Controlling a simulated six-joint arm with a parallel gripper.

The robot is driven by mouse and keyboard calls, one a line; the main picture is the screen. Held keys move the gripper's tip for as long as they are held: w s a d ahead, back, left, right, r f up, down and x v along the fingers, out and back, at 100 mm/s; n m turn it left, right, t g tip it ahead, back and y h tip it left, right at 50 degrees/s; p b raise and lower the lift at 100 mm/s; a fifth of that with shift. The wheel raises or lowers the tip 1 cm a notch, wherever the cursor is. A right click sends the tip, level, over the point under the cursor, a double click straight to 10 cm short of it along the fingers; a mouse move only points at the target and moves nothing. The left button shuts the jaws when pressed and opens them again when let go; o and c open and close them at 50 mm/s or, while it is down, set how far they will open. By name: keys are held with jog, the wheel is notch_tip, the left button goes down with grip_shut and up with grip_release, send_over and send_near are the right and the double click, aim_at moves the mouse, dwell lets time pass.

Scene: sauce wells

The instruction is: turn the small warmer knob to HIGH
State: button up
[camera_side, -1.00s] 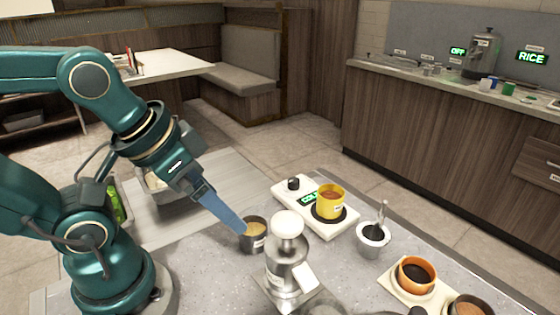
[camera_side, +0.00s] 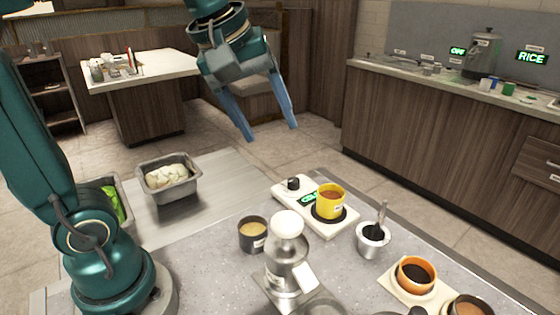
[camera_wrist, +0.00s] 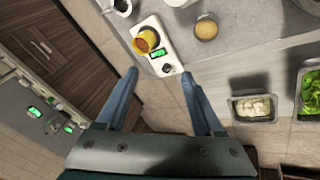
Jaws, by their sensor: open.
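The small warmer (camera_side: 331,229) is a white slab on the grey counter, with a black knob (camera_side: 293,183) at its left end and a green lit display (camera_side: 309,197) beside it that appears to read COLD. A yellow cup of reddish sauce (camera_side: 330,203) stands on its dark round plate. In the wrist view the warmer's knob (camera_wrist: 166,68) shows ahead, between the finger lines. My gripper (camera_side: 268,134) is open and empty, fingers pointing down, well above and behind the knob in the side view. The knob's pointer is too small to read.
A steel tray with pale food (camera_side: 168,181) sits to the left.

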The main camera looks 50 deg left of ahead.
jog(key=w+a+n, duration=0.2)
jog(key=w+n, duration=0.1)
jog(key=w, duration=0.2)
jog(key=n+g, duration=0.5)
jog(key=n, duration=0.1)
send_over(294, 180)
notch_tip(294, 180, down, 17)
jog(key=shift+s+d+r, duration=0.1)
jog(key=shift+s+d, duration=0.05)
jog(key=shift+t, duration=0.3)
jog(key=shift+f, duration=2.45)
grip_shut()
